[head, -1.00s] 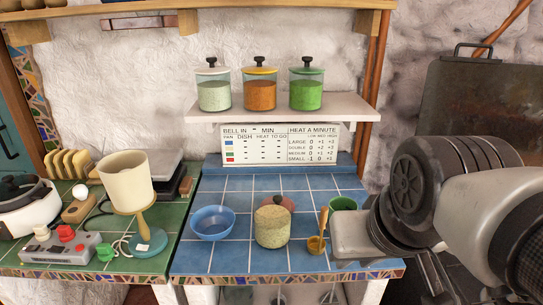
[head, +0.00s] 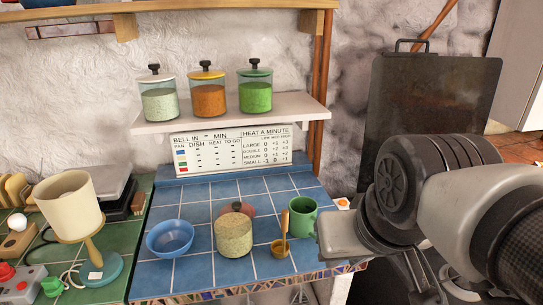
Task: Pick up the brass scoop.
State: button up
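The brass scoop (head: 280,249) stands on the blue-tiled counter (head: 205,275), its wooden handle pointing up. It is just right of a glass jar of pale grains and in front of a green mug. My arm comes in from the right, and the grey block of my gripper (head: 342,237) at its end is to the right of the scoop, apart from it in the picture. Its fingers cannot be made out clearly, so I cannot tell whether it is open or shut.
The grain jar (head: 233,236), a blue bowl (head: 170,239) and the green mug (head: 302,216) stand around the scoop. A sign (head: 232,150) is behind, below a shelf (head: 200,121) with three jars. A lamp (head: 70,207) is at left. The tiles in front of the scoop are clear.

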aim_at(280, 249)
jog(key=k+u, duration=0.15)
jog(key=u, duration=0.25)
jog(key=k+u, duration=0.2)
jog(key=u, duration=0.2)
